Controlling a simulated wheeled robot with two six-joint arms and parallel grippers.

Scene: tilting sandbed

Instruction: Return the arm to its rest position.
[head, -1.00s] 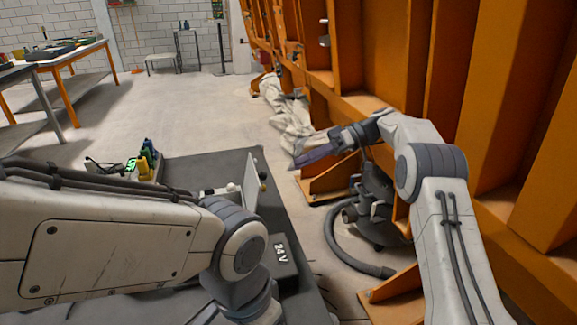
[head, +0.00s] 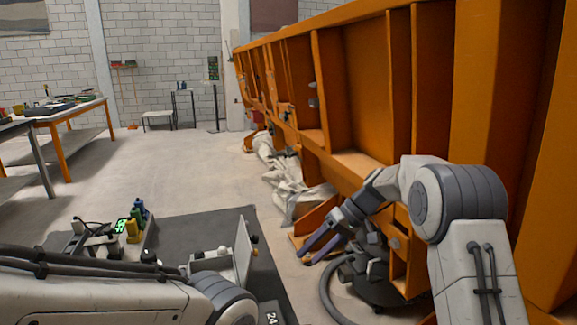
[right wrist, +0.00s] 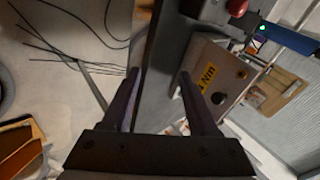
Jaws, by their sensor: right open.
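My right arm comes in from the right in the head view, with its gripper (head: 323,243) low beside the orange steel frame. The right gripper is open, and its two dark purple fingers are empty. It also shows in the right wrist view (right wrist: 158,85), with the fingers apart over the edge of my base. My left arm crosses the lower left of the head view. The left gripper is outside the frames.
The large orange ribbed frame (head: 405,85) fills the right side. A dark vacuum with a grey hose (head: 330,285) stands below my right gripper. Crumpled whitish cloth (head: 285,185) lies along the frame's foot. A workbench (head: 75,112) stands far left; the middle floor is clear.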

